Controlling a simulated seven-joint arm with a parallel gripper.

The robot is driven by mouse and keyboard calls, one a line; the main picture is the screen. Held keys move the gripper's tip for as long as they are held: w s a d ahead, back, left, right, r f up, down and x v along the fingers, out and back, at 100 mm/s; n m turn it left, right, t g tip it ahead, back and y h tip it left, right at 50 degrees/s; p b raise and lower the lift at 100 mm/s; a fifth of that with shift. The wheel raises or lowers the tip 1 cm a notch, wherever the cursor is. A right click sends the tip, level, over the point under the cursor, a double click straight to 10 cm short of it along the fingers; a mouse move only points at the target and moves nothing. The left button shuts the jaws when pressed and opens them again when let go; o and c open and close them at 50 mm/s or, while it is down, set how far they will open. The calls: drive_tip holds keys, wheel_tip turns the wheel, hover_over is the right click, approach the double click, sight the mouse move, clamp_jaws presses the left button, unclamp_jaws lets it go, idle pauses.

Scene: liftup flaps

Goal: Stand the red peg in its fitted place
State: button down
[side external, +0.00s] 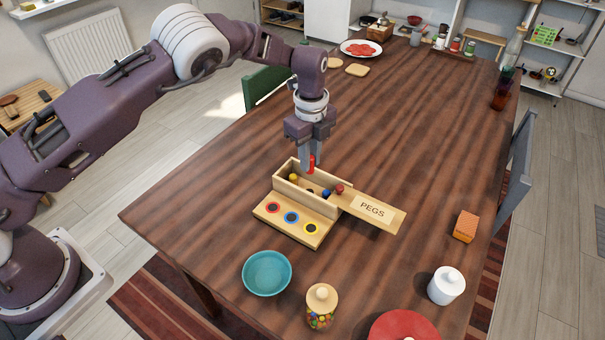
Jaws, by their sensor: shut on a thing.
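My gripper (309,166) points down above the back of the open wooden peg box (320,205). It is shut on a red peg (312,160), which is upright between the fingers; whether its lower end is clear of the box is hard to tell. In the box are a yellow peg (294,178), a blue peg (326,193) and another red piece (340,188). In front of the box is a wooden board with a red-ringed hole (273,208), a blue-ringed hole (291,217) and a yellow-ringed hole (311,228). All three holes look empty.
The box's lid (390,216), labelled PEGS, sticks out to the right. A teal bowl (267,273), a candy jar (321,305), a white jar (446,286) and an orange block (466,226) stand nearby. The table behind the box is mostly clear.

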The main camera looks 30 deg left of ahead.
drive_tip(key=shift+r, duration=0.4)
drive_tip(key=shift+s+a+r, duration=0.1)
drive_tip(key=shift+a+r, duration=0.1)
drive_tip(key=s+a+r+n, duration=0.4)
drive_tip(key=s+a+n, duration=0.35)
drive_tip(key=n, duration=0.25)
drive_tip(key=s+a+r+n, duration=0.4)
drive_tip(key=s+a+n, duration=0.3)
drive_tip(key=s+n, duration=0.3)
drive_tip(key=w+d+f+m, duration=0.2)
drive_tip(key=w+d+f, duration=0.6)
drive_tip(key=d, duration=0.2)
wheel_tip(320, 180, down, 10)
drive_tip(key=shift+w+f, duration=0.1)
drive_tip(key=shift+w, duration=0.05)
drive_tip(key=shift+f, duration=0.2)
